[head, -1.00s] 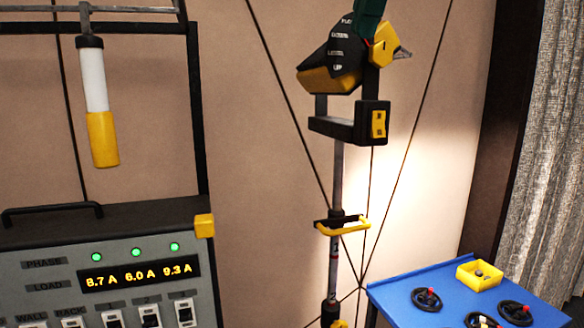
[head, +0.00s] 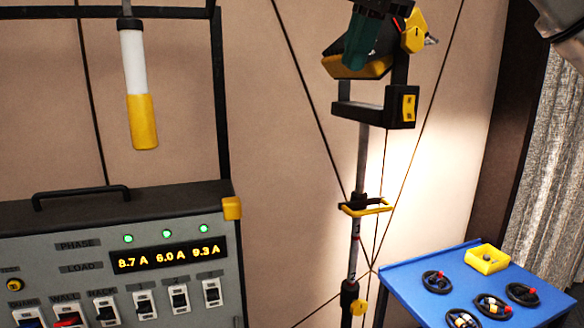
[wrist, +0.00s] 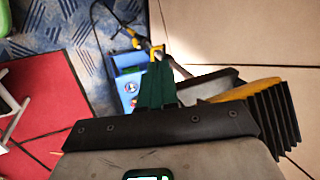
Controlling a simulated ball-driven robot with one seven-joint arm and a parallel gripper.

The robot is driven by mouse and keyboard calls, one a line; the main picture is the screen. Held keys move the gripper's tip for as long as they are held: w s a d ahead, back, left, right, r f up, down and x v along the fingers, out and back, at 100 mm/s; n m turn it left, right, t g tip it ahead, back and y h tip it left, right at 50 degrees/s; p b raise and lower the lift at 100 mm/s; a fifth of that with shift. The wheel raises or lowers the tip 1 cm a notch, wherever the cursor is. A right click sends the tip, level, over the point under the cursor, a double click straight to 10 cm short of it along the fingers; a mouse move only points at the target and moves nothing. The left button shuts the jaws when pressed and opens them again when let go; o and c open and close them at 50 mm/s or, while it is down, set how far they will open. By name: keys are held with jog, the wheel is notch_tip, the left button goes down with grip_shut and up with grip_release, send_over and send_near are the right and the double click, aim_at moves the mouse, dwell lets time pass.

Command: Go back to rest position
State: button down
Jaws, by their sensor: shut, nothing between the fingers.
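My gripper (head: 360,60) shows at the top of the head view as dark green fingers in front of a black and yellow lamp head (head: 341,66). It covers part of the lamp, and I cannot tell whether the two touch. In the wrist view my green gripper fingers (wrist: 157,68) are together and hold nothing. The lamp's black body and yellow edge (wrist: 243,90) are just to the right of them there.
The lamp stand (head: 354,250) rises left of a blue cart (head: 405,276) carrying cable coils and a yellow bin (head: 487,259). A grey control console (head: 120,277) stands at left, with a white and yellow handle (head: 137,85) hanging above it. A curtain (head: 542,160) hangs at right.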

jog(key=w+a+f+n+y, duration=0.1)
jog(key=w+f+n, duration=0.1)
jog(key=f, duration=0.6)
jog(key=w+a+f+n, duration=0.1)
jog(key=w+f+n, duration=0.1)
jog(key=f, duration=0.5)
jog(key=s+d+f+n+g+y+b, duration=0.1)
jog(key=s+f+n, duration=0.15)
jog(key=f, duration=1.55)
jog(key=s+d+f+n+y+b, duration=0.15)
jog(key=s+f, duration=0.25)
jog(key=f, duration=1.3)
jog(key=s+d+f+n+h+b, duration=0.1)
jog(key=s+d+f, duration=0.3)
jog(key=s+f, duration=0.45)
jog(key=s+d+f+n+g+h, duration=0.1)
jog(key=s+d+f, duration=0.3)
jog(key=s+f, duration=0.4)
jog(key=s+d+f+h+b, duration=0.15)
jog(key=s+d+f, duration=0.25)
jog(key=s+f, duration=0.4)
jog(key=s+d+n+g+h, duration=0.1)
jog(key=s+d, duration=0.4)
jog(key=s, duration=0.7)
jog(key=shift+s+d+f+n+h, duration=0.4)
jog(key=shift+h, duration=0.3)
